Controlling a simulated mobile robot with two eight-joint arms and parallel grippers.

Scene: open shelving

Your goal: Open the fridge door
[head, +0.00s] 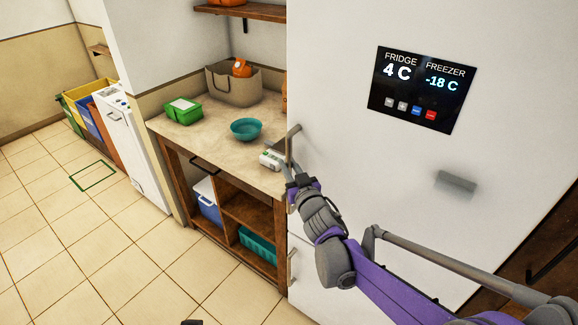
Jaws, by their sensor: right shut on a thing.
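The white fridge (340,60) fills the right side of the head view, with a black display panel (421,90) reading 4 C and -18 C. A grey bar handle (290,142) stands out at the left edge of its upper door. I see no gap at the door's edge, so the door looks closed. My right gripper (298,181) is at the lower end of this handle and shut on it. The purple and grey right arm reaches in from the lower right and hides part of the door.
Left of the fridge, a counter (222,143) holds a teal bowl (246,129), a green box (183,111) and a basket (234,87). A second handle (291,265) is lower on the fridge.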

